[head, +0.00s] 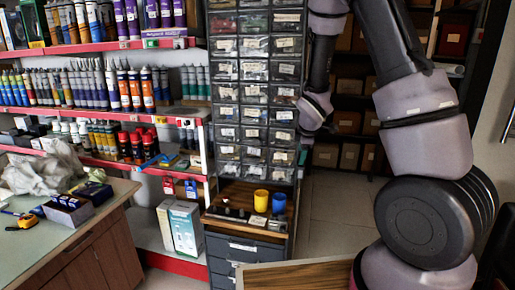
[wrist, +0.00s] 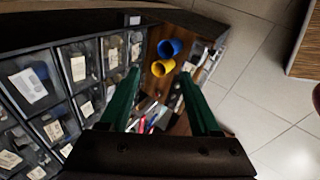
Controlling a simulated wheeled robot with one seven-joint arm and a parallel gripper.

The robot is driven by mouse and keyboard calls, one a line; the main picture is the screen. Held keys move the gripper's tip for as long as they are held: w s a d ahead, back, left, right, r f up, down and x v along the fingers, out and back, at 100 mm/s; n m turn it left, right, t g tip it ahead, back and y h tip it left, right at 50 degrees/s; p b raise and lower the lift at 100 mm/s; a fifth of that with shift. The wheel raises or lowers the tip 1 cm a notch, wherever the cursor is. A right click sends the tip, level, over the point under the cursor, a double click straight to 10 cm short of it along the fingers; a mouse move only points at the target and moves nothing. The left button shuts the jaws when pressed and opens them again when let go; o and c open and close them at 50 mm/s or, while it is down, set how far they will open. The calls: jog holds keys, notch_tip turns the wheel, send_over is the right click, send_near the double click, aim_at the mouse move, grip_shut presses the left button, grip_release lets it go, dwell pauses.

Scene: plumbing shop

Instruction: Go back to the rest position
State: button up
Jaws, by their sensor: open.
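My gripper (wrist: 157,97) shows in the wrist view as two green fingers spread apart, with nothing between them that it touches. Beyond the fingertips are a blue cup (wrist: 170,47) and a yellow cup (wrist: 163,67) on a small wooden-topped cabinet. In the head view the yellow cup (head: 261,200) and the blue cup (head: 279,202) stand upright side by side on that cabinet top (head: 240,228). My arm rises on the right of the head view. The gripper's fingers cannot be made out there.
A tall rack of small labelled drawers (head: 254,90) stands behind the cups. Shelves of tubes (head: 90,95) are at the left. A counter (head: 105,207) holds a tape measure (head: 22,221) and boxes. A wooden surface (head: 300,275) lies at the front. Tiled floor (head: 330,205) is clear to the right.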

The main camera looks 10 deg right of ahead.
jog(key=s+d+r+m, duration=0.1)
jog(key=s+r+m, duration=0.4)
jog(key=r, duration=0.3)
jog(key=s+d+r+m, duration=0.2)
jog(key=s+r+m, duration=0.3)
jog(key=r, duration=0.4)
jog(key=s+a+r+m+y, duration=0.1)
jog(key=s+r+m, duration=0.4)
jog(key=s, duration=0.4)
jog(key=s+a+r+m+y, duration=0.1)
jog(key=s+a+r+m, duration=0.1)
jog(key=s+r+m, duration=0.3)
jog(key=s, duration=0.3)
jog(key=shift+s+r+t+y, duration=0.25)
jog(key=shift+s+t+y, duration=0.05)
jog(key=shift+s, duration=0.05)
